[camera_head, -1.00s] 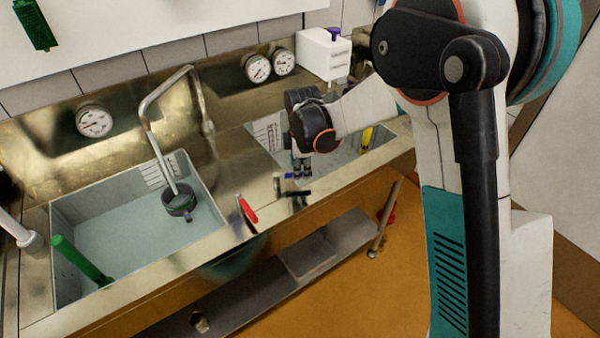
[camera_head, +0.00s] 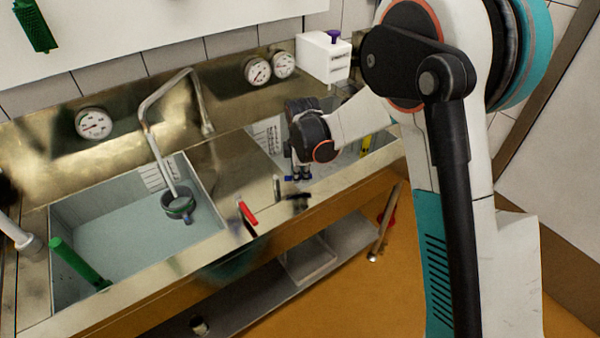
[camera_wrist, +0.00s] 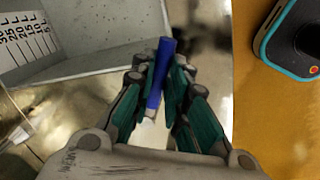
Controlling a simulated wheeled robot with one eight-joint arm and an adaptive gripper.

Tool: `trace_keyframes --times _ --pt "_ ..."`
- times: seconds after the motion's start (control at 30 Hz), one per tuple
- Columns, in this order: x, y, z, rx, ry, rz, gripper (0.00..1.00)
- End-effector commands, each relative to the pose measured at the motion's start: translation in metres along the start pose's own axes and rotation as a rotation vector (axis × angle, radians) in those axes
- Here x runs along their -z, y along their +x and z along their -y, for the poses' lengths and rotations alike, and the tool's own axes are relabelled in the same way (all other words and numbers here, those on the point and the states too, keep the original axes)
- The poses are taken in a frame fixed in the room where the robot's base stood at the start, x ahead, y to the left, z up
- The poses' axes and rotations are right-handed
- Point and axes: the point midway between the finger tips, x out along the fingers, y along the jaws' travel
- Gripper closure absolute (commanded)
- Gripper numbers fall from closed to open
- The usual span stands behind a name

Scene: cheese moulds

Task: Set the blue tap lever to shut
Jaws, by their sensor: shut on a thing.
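The blue tap lever (camera_wrist: 160,72) stands between the fingers of my gripper (camera_wrist: 160,85) in the wrist view. The fingers are closed on it from both sides, and its upper end shows beyond the fingertips. In the head view my gripper (camera_head: 298,175) is at the front rim of the right basin, and a small bit of the blue lever (camera_head: 289,178) shows at the fingertips. The lever's pivot and the tap body are hidden by my gripper, so the lever's exact angle cannot be told.
A red lever (camera_head: 247,212) and a black lever (camera_head: 299,196) are on the counter front to the left and just below. A white box (camera_head: 322,56) stands behind.

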Motion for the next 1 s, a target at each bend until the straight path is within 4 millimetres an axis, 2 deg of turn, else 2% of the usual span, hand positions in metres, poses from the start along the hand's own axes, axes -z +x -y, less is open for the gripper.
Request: trace_keyframes --times 0.37,1.0 --pt "0.003 -0.002 0.011 0.000 0.145 0.029 1.00" --pt "0.023 -0.009 0.047 -0.001 0.720 0.143 1.00"
